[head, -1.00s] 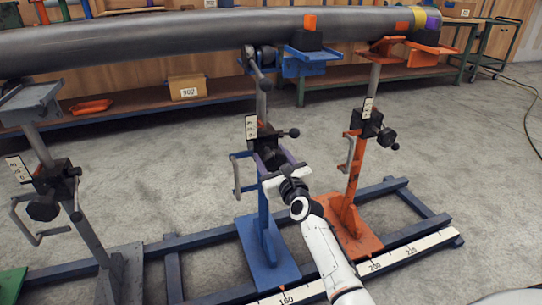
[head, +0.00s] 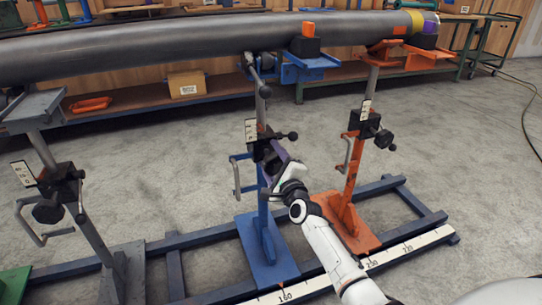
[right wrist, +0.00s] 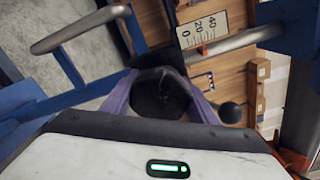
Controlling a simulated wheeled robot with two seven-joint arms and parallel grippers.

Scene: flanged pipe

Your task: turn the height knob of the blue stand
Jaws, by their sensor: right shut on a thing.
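The blue stand (head: 266,250) is upright on the dark blue rail frame, with its head under the grey pipe (head: 180,45). Its height knob (right wrist: 160,93) is black and lobed, and sits between the purple fingers of my right gripper (right wrist: 160,103) in the right wrist view. The gripper is shut on the knob. In the head view the right gripper (head: 275,168) reaches the stand's black clamp block, and the knob is mostly hidden there. A white scale plate (right wrist: 203,30) with a red pointer shows beside the knob. My left gripper is not in view.
An orange stand (head: 352,180) is close on the right, and a grey stand (head: 85,230) is on the left. The blue stand's crank handle (head: 238,175) juts out left of the knob. A workbench (head: 150,105) runs behind.

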